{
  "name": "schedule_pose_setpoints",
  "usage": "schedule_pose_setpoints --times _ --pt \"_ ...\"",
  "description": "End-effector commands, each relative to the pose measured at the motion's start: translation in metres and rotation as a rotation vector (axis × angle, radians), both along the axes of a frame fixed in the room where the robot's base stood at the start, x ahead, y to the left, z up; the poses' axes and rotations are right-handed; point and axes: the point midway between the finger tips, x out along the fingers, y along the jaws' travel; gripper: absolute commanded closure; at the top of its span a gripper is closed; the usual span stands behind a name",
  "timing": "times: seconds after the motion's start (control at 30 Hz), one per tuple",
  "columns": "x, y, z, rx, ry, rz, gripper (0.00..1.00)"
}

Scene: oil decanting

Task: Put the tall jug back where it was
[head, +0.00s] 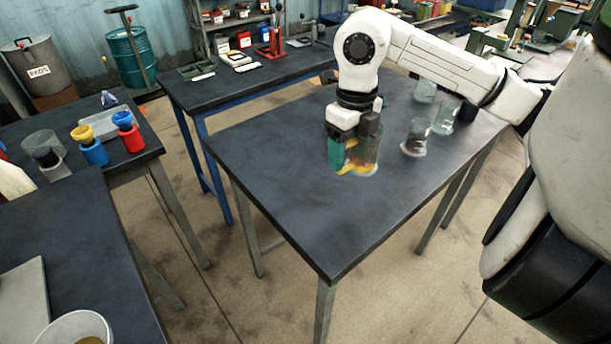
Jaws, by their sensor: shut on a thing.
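The jug is upright. My gripper hides its upper part, and I cannot tell whether its base touches the table top. From this view I cannot be sure that it is the tall jug.
Clear glass vessels stand right of my gripper: one with dark contents (415,138), another (445,118) and one behind (425,91). The table's front half is bare. A left table holds a blue container (92,150), a red container (131,136) and a glass vessel (45,148).

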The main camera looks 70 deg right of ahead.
Motion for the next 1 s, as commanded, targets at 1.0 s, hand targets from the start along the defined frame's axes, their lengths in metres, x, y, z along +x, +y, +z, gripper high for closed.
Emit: schedule_pose_setpoints --times 1.0 --pt "0.093 -0.008 -0.103 0.003 0.001 -0.002 0.87"
